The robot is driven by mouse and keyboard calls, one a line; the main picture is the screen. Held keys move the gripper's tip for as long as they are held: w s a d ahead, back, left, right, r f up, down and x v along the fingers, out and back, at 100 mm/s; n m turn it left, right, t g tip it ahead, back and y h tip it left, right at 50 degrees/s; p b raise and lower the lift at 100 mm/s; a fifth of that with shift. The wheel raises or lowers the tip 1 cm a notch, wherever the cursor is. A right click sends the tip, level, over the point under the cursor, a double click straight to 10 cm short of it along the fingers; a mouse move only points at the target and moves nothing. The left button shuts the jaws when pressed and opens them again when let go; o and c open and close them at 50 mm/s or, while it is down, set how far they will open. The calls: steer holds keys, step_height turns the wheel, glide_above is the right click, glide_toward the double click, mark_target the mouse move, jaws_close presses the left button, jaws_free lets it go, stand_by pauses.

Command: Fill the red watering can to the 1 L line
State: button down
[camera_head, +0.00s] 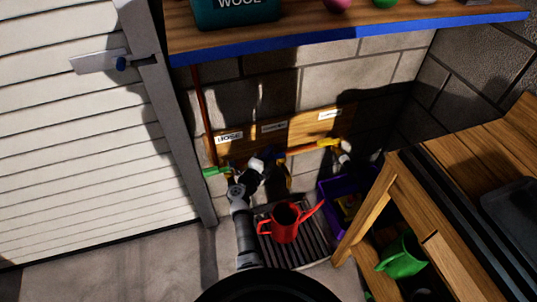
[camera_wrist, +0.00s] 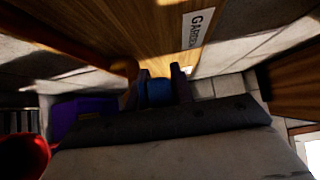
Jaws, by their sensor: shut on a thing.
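The red watering can (camera_head: 285,224) stands upright on a dark slatted grate (camera_head: 318,250) on the floor, its spout toward the right. A red part of it shows at the left edge of the wrist view (camera_wrist: 22,155). Its 1 L line and water level cannot be made out. My gripper (camera_head: 262,160) is at the pipe on the wall board, above and behind the can. In the wrist view its fingers (camera_wrist: 156,86) are shut on a blue handle (camera_wrist: 159,92). The handle's turn angle is unclear, and no water stream can be made out.
The wooden board (camera_head: 295,130) bears several white labels; one reads HOSE (camera_head: 229,137). A green handle (camera_head: 214,171) is left, a yellow one (camera_head: 328,144) right. A purple crate (camera_head: 334,207) and wooden bench (camera_head: 372,212) with a green can (camera_head: 402,257) stand right. A blue-edged shelf (camera_head: 350,40) overhangs.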

steer(key=c, duration=1.3)
jaws_free()
steer(key=shift+w+r, duration=0.15)
steer(key=shift+r, duration=0.35)
steer(key=shift+c, duration=0.2)
steer(key=shift+f, duration=0.15)
steer(key=shift+f, duration=0.1)
steer(key=v, duration=1.4)
